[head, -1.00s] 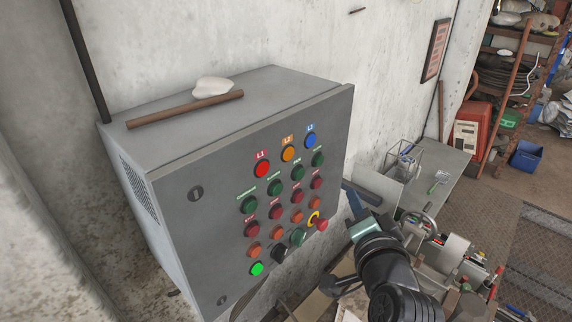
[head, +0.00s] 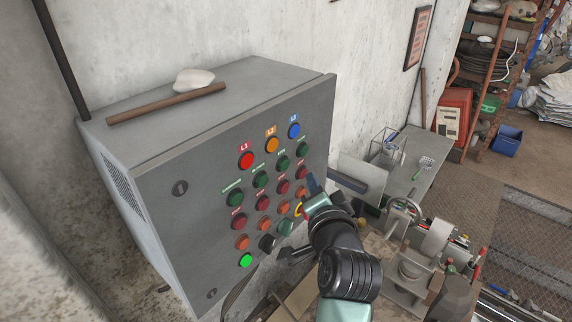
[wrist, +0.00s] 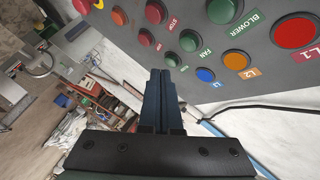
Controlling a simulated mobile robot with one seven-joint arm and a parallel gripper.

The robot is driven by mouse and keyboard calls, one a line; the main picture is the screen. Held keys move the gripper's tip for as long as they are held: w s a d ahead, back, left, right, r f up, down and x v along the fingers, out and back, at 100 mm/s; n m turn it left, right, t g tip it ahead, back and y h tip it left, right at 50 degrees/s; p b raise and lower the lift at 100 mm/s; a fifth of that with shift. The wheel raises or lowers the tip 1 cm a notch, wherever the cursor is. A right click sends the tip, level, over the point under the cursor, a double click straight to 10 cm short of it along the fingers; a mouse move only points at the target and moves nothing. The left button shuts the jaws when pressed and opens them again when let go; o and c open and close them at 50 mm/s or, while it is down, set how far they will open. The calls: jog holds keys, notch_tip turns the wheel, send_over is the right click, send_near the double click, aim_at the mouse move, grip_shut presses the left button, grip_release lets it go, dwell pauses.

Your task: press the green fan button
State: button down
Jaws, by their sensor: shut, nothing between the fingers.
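The grey control panel (head: 200,225) carries rows of coloured buttons. The green fan button (wrist: 190,40), with the word FAN on its label, is in the upper right of the wrist view. In the head view it is the third green button (head: 283,163) in the top button row. My gripper (head: 312,182) is shut and empty, in front of the panel's right part, below and right of the fan button. In the wrist view my gripper (wrist: 160,75) has its tips left of and below the button. The gap to the panel is hard to judge.
A larger green blower button (wrist: 222,10) and another green button (wrist: 172,61) flank the fan button. Red stop buttons, lamps and a yellow-ringed button surround them. A pipe (head: 165,104) and a white stone (head: 194,80) lie on the cabinet. A bench (head: 415,180) stands to the right.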

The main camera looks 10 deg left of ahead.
jog(key=shift+w+a, duration=0.5)
jog(key=shift+a, duration=0.25)
jog(key=shift+w+a, duration=0.5)
jog(key=shift+a, duration=0.25)
jog(key=shift+a+p, duration=0.1)
jog(key=shift+p, duration=0.2)
dwell(0.7)
jog(key=shift+w+a, duration=0.25)
jog(key=shift+w+a, duration=0.2)
jog(key=shift+a, duration=0.2)
dwell(0.9)
jog(key=shift+d, duration=0.15)
jog(key=shift+s+d, duration=0.5)
jog(key=shift+d, duration=0.1)
jog(key=shift+d, duration=0.1)
jog(key=shift+s+d+p, duration=0.2)
jog(key=shift+s+d, duration=0.5)
jog(key=shift+d, duration=0.3)
jog(key=shift+s+d+p, duration=0.15)
jog(key=shift+s+d, duration=0.5)
jog(key=shift+d, duration=0.3)
